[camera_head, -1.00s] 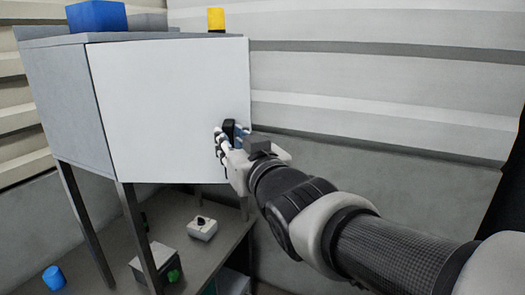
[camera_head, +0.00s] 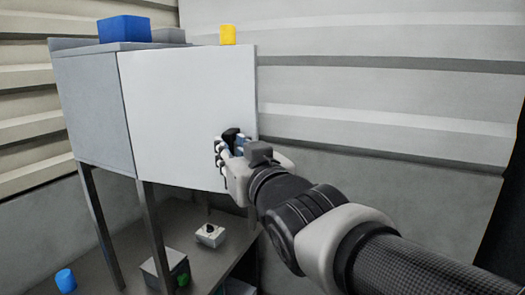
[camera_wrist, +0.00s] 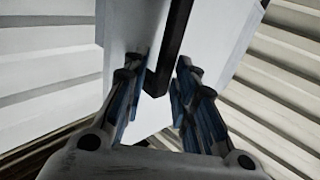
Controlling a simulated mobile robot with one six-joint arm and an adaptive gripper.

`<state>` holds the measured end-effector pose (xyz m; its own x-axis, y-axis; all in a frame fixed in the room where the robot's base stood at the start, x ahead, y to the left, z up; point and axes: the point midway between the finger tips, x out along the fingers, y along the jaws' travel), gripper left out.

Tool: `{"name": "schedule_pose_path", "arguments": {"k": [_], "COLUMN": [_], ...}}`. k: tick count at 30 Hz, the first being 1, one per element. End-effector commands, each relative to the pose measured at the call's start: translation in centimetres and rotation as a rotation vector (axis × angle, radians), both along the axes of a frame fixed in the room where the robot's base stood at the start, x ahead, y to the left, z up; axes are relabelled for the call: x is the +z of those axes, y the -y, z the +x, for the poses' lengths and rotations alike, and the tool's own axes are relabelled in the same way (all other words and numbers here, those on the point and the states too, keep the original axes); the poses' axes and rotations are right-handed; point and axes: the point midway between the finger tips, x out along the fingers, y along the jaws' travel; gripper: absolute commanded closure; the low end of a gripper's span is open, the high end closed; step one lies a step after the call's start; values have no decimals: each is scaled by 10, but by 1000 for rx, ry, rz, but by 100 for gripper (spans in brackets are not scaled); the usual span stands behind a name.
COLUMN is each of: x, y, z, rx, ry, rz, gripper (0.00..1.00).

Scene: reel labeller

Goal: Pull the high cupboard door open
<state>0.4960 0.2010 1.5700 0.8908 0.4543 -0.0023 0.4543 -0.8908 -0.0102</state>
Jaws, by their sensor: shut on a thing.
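The high cupboard (camera_head: 92,110) is a grey box on dark legs, at the upper left of the head view. Its door (camera_head: 170,110) is a plain white panel, upright; it looks slightly ajar, but its edge gap is not clear. The dark handle (camera_head: 231,134) is near the door's lower right. My gripper (camera_head: 226,145) is shut on it, reaching from the lower right. In the wrist view the black handle bar (camera_wrist: 172,50) runs down between the blue-padded fingers (camera_wrist: 157,100), with the pale door behind. The cupboard's inside is hidden.
A blue block (camera_head: 125,29), a grey block (camera_head: 168,35) and a yellow block (camera_head: 227,35) stand on the cupboard top. Below is a dark bench (camera_head: 200,262) with a white switch box (camera_head: 210,235) and a blue cylinder (camera_head: 65,280). A ribbed wall (camera_head: 390,90) is at the right.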

Motion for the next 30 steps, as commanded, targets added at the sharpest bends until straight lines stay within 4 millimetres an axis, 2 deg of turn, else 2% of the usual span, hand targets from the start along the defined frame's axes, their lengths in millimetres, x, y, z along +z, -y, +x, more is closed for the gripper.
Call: {"name": "schedule_pose_path", "arguments": {"k": [1, 2, 3, 8, 22, 26, 30], "x": [8, 8, 8, 8, 9, 10, 9], "y": [-8, -8, -8, -8, -6, 2, 18], "z": [-3, -3, -3, -3, -6, -19, -43], "rx": [19, 19, 19, 19, 19, 18, 14], "ry": [22, 22, 22, 23, 26, 26, 22], "rz": [1, 1, 1, 0, 1, 3, 3], "gripper": [100, 100, 72, 62, 62, 62, 62]}}
